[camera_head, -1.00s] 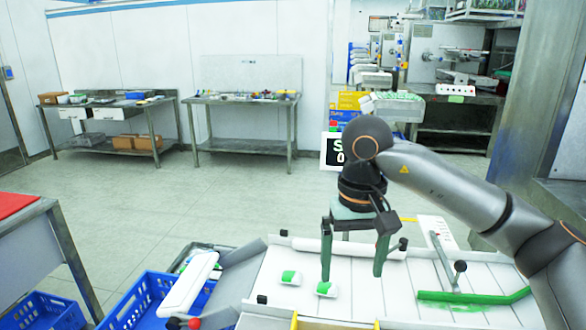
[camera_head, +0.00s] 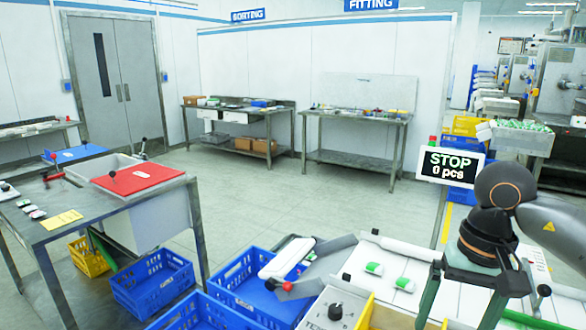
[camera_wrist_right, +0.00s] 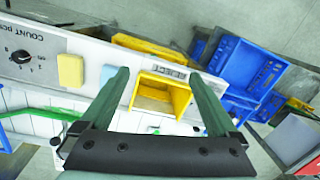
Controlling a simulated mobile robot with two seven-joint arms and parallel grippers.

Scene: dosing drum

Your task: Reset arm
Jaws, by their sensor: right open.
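My right gripper (camera_head: 456,316) comes in from the right in the head view, with its two green fingers pointing down over the white machine top (camera_head: 395,258). Its fingers are spread and nothing is between them. In the right wrist view the open fingers (camera_wrist_right: 160,78) stand on either side of a yellow-framed opening (camera_wrist_right: 158,95) marked REJECT, which lies beyond them. Two white-and-green pieces (camera_head: 374,268) (camera_head: 404,283) lie on the machine top, left of the gripper and apart from it. My left gripper is not in view.
Blue crates (camera_head: 152,282) stand on the floor at left of the machine. A metal table with a red board (camera_head: 138,178) is at left. A dial (camera_head: 335,311) is on the machine front. Open floor lies behind.

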